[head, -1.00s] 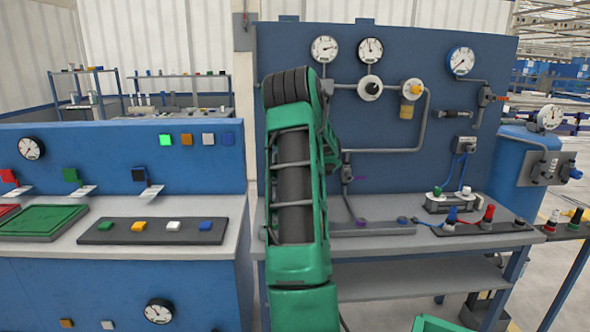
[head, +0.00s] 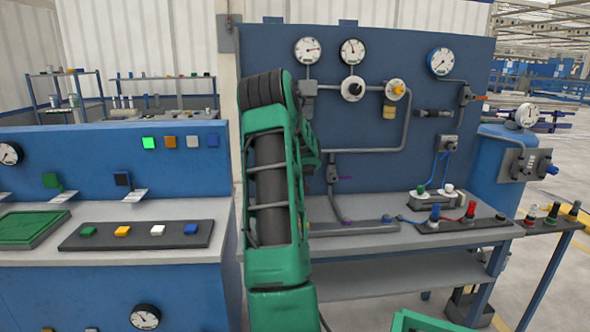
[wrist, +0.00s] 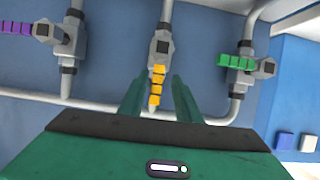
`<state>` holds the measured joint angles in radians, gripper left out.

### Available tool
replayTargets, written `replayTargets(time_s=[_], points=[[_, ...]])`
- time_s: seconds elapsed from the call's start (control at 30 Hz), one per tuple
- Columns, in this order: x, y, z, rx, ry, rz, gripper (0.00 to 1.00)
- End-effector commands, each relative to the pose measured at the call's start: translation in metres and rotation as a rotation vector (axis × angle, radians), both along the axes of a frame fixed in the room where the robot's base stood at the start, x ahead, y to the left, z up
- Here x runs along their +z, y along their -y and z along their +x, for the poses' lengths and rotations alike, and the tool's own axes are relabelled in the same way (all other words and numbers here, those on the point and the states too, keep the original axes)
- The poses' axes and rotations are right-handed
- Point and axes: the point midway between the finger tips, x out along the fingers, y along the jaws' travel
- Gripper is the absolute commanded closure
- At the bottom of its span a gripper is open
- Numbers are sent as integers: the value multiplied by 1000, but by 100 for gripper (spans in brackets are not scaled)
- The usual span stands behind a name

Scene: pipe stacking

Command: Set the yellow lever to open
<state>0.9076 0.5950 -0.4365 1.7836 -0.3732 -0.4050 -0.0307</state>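The yellow lever (wrist: 156,88) sits on a grey valve (wrist: 160,46) in the wrist view, in line with the pipe and pointing to the bottom of the picture. My gripper (wrist: 157,77) is open, with its two green fingers on either side of the lever. I cannot tell whether either finger touches it. In the head view my green arm blocks the gripper, and I cannot make out the yellow lever there.
In the wrist view a purple lever (wrist: 17,27) is at the left and a green lever (wrist: 236,62) at the right. Grey pipes run below the valves. In the head view a blue panel (head: 440,75) carries gauges and pipes above a grey bench (head: 370,240).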

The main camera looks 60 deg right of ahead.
Motion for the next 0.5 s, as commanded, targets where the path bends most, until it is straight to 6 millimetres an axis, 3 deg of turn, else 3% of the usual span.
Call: replayTargets(time_s=[0.17,0.5], points=[[5,-6,-4,-1,1,-3,70],[26,-52,-31,-1,1,-1,70]])
